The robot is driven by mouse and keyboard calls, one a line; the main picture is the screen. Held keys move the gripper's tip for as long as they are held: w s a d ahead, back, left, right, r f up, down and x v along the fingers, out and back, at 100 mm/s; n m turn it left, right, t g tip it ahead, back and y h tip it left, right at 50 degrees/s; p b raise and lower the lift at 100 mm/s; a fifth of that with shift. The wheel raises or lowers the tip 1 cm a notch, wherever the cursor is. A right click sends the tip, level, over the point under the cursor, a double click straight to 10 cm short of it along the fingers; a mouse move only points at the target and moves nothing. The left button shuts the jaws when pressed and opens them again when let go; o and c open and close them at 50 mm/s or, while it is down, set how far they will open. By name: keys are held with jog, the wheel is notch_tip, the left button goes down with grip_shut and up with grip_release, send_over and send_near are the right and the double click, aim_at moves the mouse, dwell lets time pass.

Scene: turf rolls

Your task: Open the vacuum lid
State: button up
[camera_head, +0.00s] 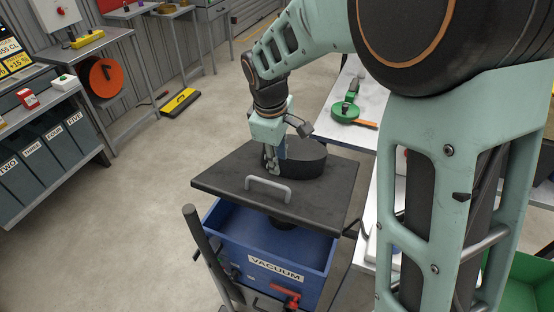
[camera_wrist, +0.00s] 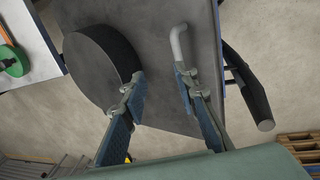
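The vacuum (camera_head: 276,268) is a blue box with a "VACUUM" label. Its dark grey flat lid (camera_head: 225,180) spans the top, and blue inner surface shows below the lid's front edge. A light grey bar handle (camera_head: 268,187) is near the lid's front edge; it also shows in the wrist view (camera_wrist: 178,45). A black round drum (camera_head: 308,160) stands on the lid. My gripper (camera_head: 274,166) is over the lid, beside the drum and behind the handle. In the wrist view my gripper (camera_wrist: 160,78) has its fingers spread, one beside the drum, one near the handle's end; I cannot tell whether they touch.
A dark post (camera_head: 203,245) rises at the box's left, with a red lever (camera_head: 285,294) low in front. A white table (camera_head: 365,105) with a green tool (camera_head: 345,109) stands behind right. Shelving with labelled bins (camera_head: 40,150) is at left.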

jog(key=r, duration=0.2)
jog(key=r+p, duration=0.1)
jog(key=w+r, duration=0.1)
jog(key=r, duration=0.1)
jog(key=shift+d+r, duration=0.15)
jog(key=shift+r, duration=0.15)
jog(key=shift+c, duration=0.4)
